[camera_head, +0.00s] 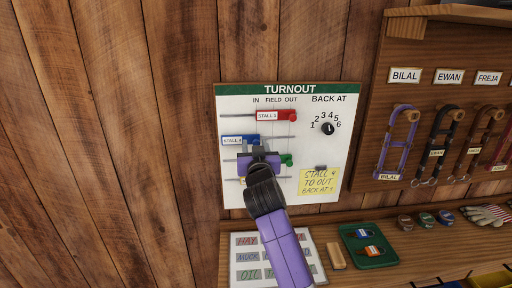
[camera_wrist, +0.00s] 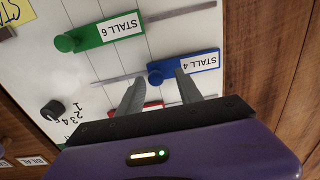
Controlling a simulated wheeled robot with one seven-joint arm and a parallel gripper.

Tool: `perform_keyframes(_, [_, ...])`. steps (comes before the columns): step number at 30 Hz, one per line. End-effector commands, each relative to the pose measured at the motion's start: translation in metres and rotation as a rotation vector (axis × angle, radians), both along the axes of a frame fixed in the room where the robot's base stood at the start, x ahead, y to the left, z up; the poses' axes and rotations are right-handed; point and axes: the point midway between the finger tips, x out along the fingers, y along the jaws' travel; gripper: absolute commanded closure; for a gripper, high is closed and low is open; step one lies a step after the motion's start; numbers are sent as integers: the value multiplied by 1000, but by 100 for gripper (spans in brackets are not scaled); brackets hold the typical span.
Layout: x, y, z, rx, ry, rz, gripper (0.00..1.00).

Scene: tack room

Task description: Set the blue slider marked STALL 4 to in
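The blue slider marked STALL 4 (camera_head: 235,140) is on the white TURNOUT board (camera_head: 230,105). Its round knob lines up with the IN column, left of FIELD and OUT. The slider also shows upside down in the wrist view (camera_wrist: 197,63), with its knob at its left end there. My gripper (camera_head: 259,154) is in front of the board, just below the blue slider in the head view. In the wrist view its two fingers (camera_wrist: 160,80) are apart, with the blue knob seen between their tips. I cannot tell whether they touch it.
The red STALL 1 slider (camera_head: 275,116) is above, its knob under OUT. The green STALL 6 slider (camera_wrist: 105,30) is below, its knob also towards OUT. A shelf juts out below.

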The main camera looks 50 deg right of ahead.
Motion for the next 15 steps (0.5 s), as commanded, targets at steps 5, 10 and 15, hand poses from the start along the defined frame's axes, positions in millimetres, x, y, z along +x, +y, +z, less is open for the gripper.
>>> perform_keyframes(5, [-2, 1, -1, -1, 1, -1, 58])
perform_keyframes(10, [-15, 17, -2, 0, 0, 0, 58])
perform_keyframes(15, [-33, 39, -3, -1, -1, 2, 58])
